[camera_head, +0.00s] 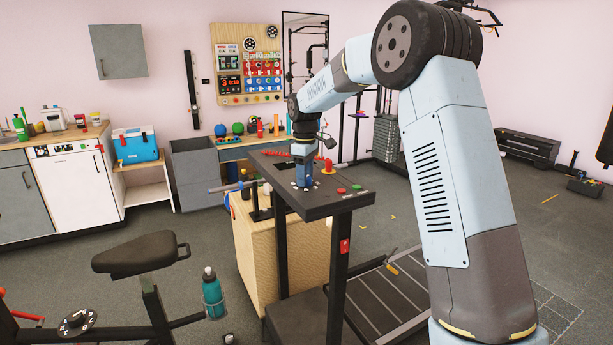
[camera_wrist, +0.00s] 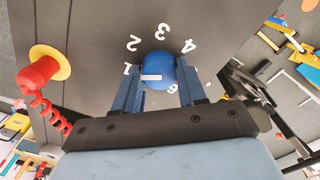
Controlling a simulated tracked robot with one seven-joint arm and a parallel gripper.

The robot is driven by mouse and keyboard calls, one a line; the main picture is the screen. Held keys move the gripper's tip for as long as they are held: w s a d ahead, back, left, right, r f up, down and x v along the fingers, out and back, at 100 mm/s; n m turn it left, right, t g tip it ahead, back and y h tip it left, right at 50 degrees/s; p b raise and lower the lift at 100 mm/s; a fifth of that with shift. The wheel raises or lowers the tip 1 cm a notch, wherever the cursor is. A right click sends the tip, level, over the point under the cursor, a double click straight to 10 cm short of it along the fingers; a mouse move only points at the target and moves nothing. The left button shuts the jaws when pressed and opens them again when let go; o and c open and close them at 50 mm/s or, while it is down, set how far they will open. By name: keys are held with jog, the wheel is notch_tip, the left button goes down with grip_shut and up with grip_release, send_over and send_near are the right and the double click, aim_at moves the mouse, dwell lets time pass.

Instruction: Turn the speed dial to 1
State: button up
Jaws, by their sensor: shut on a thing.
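The speed dial is a round blue knob (camera_wrist: 160,70) on a dark console panel, ringed by white numbers. The numeral 1 (camera_wrist: 127,69) is left of it, with 2, 3 and 4 running over the top to the right. A white pointer mark (camera_wrist: 152,77) on the knob points left, roughly toward the 1; exact alignment is hard to tell. My gripper (camera_wrist: 163,74) is shut on the knob, one blue finger on each side. In the head view my gripper (camera_head: 302,178) points down onto the console (camera_head: 325,203) and hides the knob.
A red knob with a yellow base and coiled red cord (camera_wrist: 40,75) is left of my gripper. It also shows on the console in the head view (camera_head: 328,167). Green and red buttons (camera_head: 349,189) sit near the console's right end. A treadmill belt (camera_head: 385,305) lies below.

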jog(key=shift+w+d+r+n, duration=0.1)
jog(key=shift+w+d+n, duration=0.1)
jog(key=shift+n, duration=0.3)
jog(key=o, duration=0.8)
jog(key=shift+c, duration=0.2)
jog(key=o, duration=0.3)
jog(key=shift+s+a, duration=0.1)
notch_tip(320, 180, up, 14)
jog(key=shift+f, duration=0.25)
